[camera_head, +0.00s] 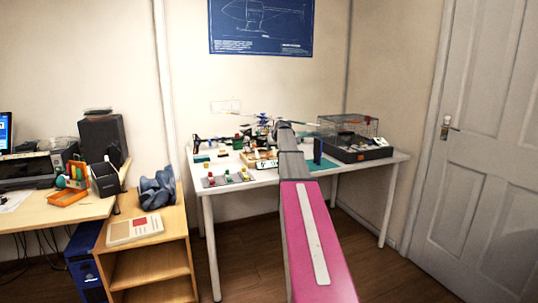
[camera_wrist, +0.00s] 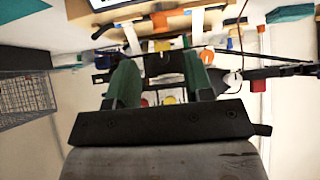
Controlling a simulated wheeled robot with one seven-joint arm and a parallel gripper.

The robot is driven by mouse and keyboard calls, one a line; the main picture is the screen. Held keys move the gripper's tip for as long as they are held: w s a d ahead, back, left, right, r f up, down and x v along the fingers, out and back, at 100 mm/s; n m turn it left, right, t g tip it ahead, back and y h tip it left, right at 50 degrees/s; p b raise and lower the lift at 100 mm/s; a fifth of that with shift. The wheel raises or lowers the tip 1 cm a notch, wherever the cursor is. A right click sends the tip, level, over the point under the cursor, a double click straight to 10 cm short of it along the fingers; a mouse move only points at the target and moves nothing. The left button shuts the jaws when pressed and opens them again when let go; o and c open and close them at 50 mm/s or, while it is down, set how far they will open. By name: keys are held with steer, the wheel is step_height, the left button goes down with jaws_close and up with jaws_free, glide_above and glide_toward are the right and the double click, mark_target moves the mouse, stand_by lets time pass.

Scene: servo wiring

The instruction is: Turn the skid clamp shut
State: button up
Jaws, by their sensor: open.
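A small model helicopter (camera_head: 263,121) stands toward the back of the white table (camera_head: 275,178), partly hidden by my arm in the head view. My gripper (camera_wrist: 161,68) shows in the wrist view with its two green fingers apart and nothing clearly held between them. An orange part (camera_wrist: 167,32) lies just beyond the fingertips, among dark rods and white strips. The skid clamp is too small and cluttered to make out for sure, so its turn position cannot be told. My gripper is hidden behind my arm in the head view.
A grey tray with colored pieces (camera_head: 229,178) lies at the front left. A dark blue upright block (camera_head: 318,150) stands right of my arm. Thin dark rods cross near the fingers.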

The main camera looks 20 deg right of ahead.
steer(key=x, duration=0.8)
jaws_close()
